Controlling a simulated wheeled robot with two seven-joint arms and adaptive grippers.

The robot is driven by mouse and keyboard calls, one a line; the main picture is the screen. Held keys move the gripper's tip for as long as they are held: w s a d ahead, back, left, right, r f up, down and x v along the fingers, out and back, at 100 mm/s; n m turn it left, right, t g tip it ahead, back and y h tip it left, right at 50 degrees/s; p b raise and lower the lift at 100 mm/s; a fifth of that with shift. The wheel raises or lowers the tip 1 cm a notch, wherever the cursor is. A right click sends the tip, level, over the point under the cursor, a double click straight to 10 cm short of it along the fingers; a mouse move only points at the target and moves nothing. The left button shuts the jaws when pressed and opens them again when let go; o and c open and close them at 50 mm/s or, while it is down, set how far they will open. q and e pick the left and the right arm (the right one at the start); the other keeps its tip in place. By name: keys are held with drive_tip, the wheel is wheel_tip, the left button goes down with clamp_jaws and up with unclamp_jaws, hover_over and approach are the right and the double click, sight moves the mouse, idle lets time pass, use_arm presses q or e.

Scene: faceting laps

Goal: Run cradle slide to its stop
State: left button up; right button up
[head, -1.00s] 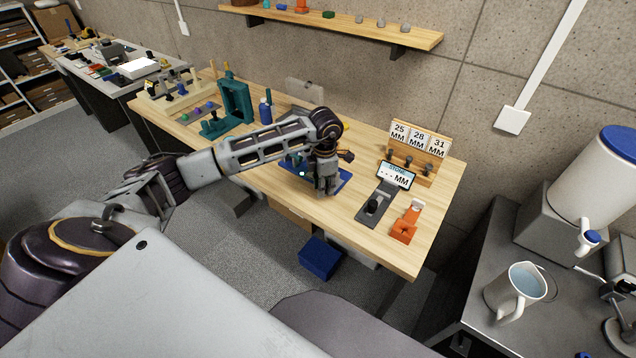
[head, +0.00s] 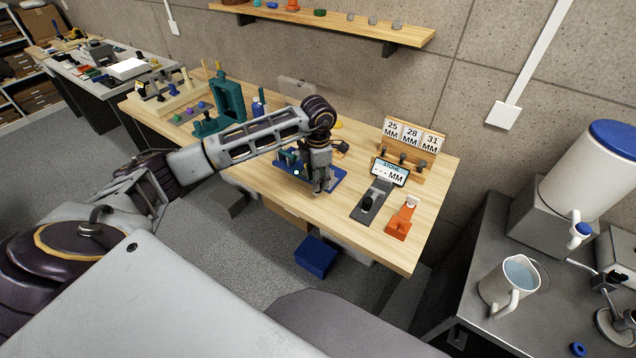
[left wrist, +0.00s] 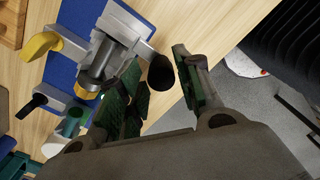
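A blue base (head: 284,161) lies on the wooden bench, partly hidden by my left arm in the head view. In the left wrist view, a grey metal cradle slide (left wrist: 98,58) sits on this blue base (left wrist: 62,72), with a yellow lever (left wrist: 38,45) and a brass-coloured nut beside it. A black knob (left wrist: 160,72) shows at the slide's right end. My left gripper (head: 319,188) is over the base; its green-padded fingers (left wrist: 158,88) are apart, with the knob in the gap between them. I cannot tell whether either finger touches it. My right gripper is out of view.
A stone gauge with a display (head: 391,171) and an orange stand (head: 402,220) stand to the right on the bench. A teal frame (head: 229,98) stands to the left. Size cards (head: 411,133) are at the back. Bare bench lies in front of the base.

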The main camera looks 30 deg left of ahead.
use_arm(q)
wheel_tip(320, 180, up, 9)
drive_tip(key=shift+r, duration=0.15)
idle(0.4)
drive_tip(key=shift+d, duration=0.1)
idle(0.4)
